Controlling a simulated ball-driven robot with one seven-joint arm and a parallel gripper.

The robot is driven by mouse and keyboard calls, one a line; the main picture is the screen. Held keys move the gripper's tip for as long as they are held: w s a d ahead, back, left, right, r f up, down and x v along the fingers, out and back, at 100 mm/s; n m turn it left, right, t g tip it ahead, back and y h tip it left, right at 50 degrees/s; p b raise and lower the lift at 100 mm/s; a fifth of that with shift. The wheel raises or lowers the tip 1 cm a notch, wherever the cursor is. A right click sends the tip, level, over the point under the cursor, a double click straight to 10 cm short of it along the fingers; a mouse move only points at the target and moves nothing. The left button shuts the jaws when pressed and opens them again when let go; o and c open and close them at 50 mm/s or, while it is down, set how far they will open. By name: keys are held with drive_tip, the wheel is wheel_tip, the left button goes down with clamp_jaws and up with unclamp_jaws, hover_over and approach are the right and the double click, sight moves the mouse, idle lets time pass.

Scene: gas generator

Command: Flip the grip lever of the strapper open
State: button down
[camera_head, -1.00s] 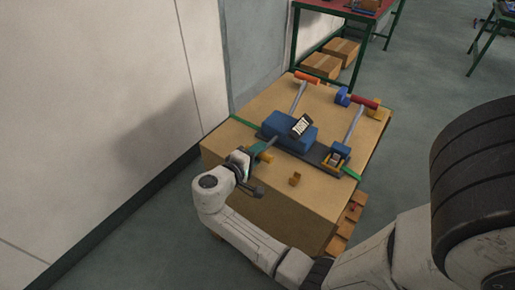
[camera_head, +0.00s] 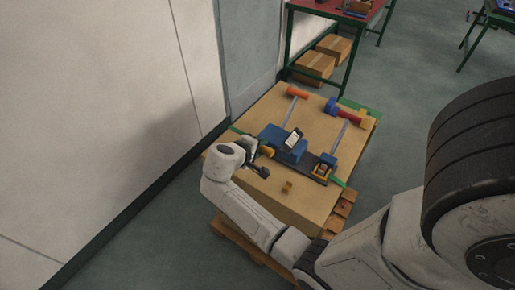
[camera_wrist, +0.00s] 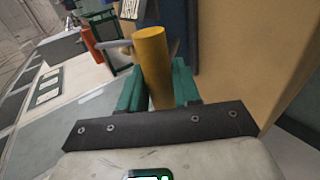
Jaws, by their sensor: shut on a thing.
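The strapper (camera_head: 283,142), a blue body with a tilted display on a dark base, sits on a large cardboard box. A yellow cylindrical grip (camera_head: 266,151) shows at its near left end. In the wrist view the yellow grip (camera_wrist: 152,60) stands between the teal fingers of my gripper (camera_wrist: 157,88), which is shut on it. In the head view my gripper (camera_head: 254,152) is at the strapper's left, partly hidden by my wrist. I take the yellow grip to be the grip lever; its joint to the body is hidden.
A wooden pallet (camera_head: 338,217) is beneath. A wall (camera_head: 110,110) is close on the left.

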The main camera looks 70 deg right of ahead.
drive_tip(key=shift+d+r, duration=0.25)
drive_tip(key=shift+r, duration=0.05)
drive_tip(key=c, duration=0.9)
unclamp_jaws()
drive_tip(key=shift+s+d, duration=0.1)
drive_tip(key=shift+f, duration=0.1)
drive_tip(key=shift+a, duration=0.3)
drive_tip(key=b+v, duration=0.1)
drive_tip(key=v, duration=0.9)
drive_tip(key=shift+a+r, duration=0.1)
drive_tip(key=shift+r, duration=0.15)
